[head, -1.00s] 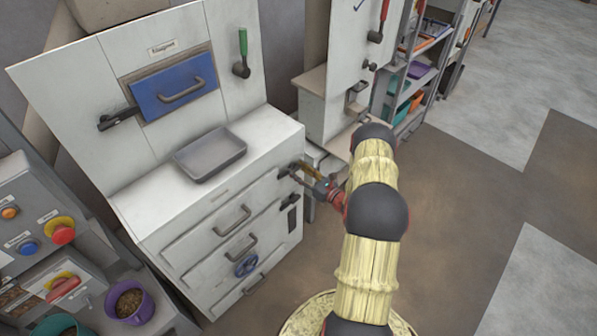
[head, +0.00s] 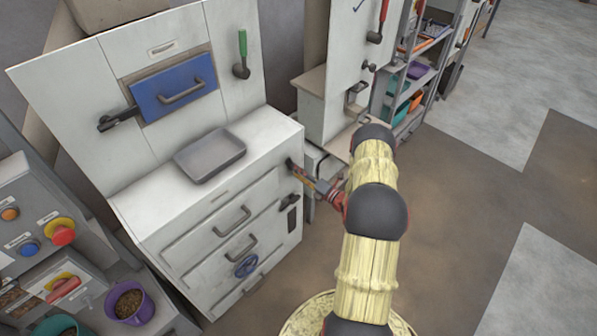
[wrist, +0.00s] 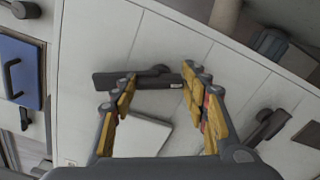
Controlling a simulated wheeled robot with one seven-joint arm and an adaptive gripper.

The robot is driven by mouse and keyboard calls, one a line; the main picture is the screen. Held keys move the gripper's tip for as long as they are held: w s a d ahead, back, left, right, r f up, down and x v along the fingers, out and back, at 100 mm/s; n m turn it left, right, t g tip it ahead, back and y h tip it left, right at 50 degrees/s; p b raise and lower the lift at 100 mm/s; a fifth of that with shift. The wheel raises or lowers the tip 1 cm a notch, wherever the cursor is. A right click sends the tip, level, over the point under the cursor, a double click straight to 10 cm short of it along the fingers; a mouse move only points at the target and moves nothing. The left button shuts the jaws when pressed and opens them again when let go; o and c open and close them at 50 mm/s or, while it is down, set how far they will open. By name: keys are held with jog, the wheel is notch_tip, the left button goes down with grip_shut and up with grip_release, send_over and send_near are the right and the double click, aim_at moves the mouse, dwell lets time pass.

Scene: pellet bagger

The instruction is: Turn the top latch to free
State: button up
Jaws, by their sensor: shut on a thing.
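The top latch is a black lever at the upper right of the white cabinet front (head: 205,232). In the head view only a small dark part of the latch (head: 290,163) shows beside my gripper (head: 297,170). In the wrist view the latch (wrist: 125,80) is a dark bar reaching left from its round pivot, between the yellow-padded fingers. My gripper (wrist: 160,92) is shut on the latch, with the fingers spread around it. The exact contact is hard to see. A second, lower black latch (head: 289,202) also shows in the wrist view (wrist: 265,126).
A grey tray (head: 210,157) sits on the cabinet top. Above it is a blue hatch (head: 175,85) with a handle. Drawer handles (head: 233,222) and a blue handwheel (head: 246,266) are on the front. Free floor (head: 470,215) lies to the right.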

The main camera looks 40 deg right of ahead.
jog(key=m, duration=0.4)
jog(key=shift+d+m, duration=0.1)
jog(key=shift+m, duration=0.3)
jog(key=shift+f, duration=0.1)
dwell(0.3)
jog(key=o, duration=1.2)
jog(key=shift+c, duration=0.2)
jog(key=shift+s, duration=0.1)
jog(key=s, duration=1.1)
jog(key=shift+s+d, duration=0.4)
jog(key=shift+d, duration=0.05)
